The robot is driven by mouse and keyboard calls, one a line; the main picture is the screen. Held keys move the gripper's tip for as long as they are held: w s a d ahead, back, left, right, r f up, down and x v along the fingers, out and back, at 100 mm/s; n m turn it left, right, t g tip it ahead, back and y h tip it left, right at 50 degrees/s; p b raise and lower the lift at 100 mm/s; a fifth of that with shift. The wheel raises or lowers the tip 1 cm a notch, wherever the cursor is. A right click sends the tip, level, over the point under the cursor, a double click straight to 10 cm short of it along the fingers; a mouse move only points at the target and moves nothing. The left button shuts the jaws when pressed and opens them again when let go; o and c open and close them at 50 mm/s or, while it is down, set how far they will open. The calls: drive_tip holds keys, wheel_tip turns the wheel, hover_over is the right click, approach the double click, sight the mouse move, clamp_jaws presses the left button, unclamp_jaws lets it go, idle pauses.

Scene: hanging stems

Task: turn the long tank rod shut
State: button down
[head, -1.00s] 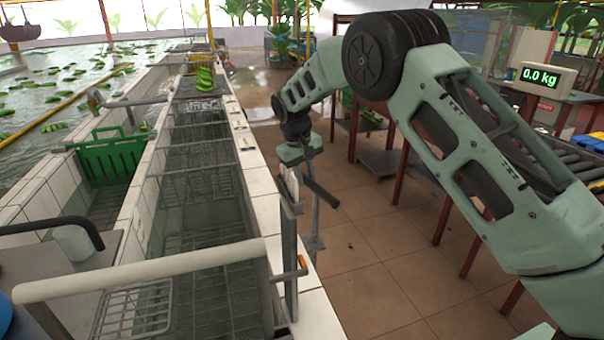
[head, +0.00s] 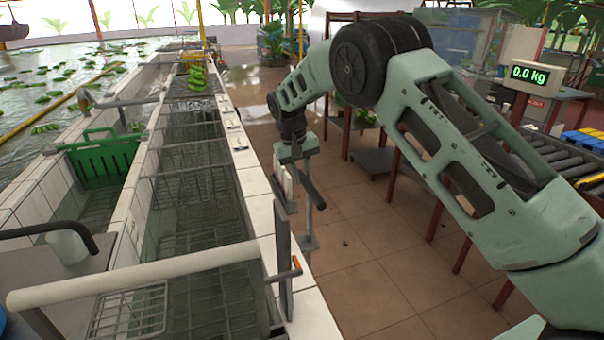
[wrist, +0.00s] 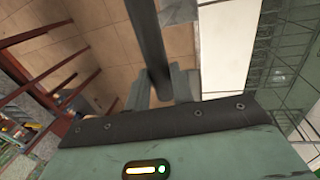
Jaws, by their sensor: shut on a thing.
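The long tank rod (wrist: 148,40) is a dark grey bar. In the wrist view it runs from the top edge down between the fingers of my gripper (wrist: 160,88), which is shut on it. In the head view my gripper (head: 297,166) is at the right rim of the long tank, at the end of my arm. The dark rod (head: 314,191) slants down to the right beside it, over the floor side. The exact grip contact is too small to tell in the head view.
The tiled tank rim (head: 255,190) runs away to the left of my gripper. A grey upright (head: 283,255) with an orange-tipped bar stands on the near rim. A pale pipe (head: 140,280) crosses in front. Open tiled floor (head: 370,265) and a roller conveyor (head: 570,160) lie to the right.

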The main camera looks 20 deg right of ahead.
drive_tip(key=c, duration=1.2)
unclamp_jaws()
drive_tip(key=shift+c, duration=0.2)
drive_tip(key=shift+r, duration=0.1)
drive_tip(key=a+r+b, duration=0.2)
drive_tip(key=a+r, duration=0.1)
drive_tip(key=r, duration=1.4)
drive_tip(key=shift+a, duration=0.15)
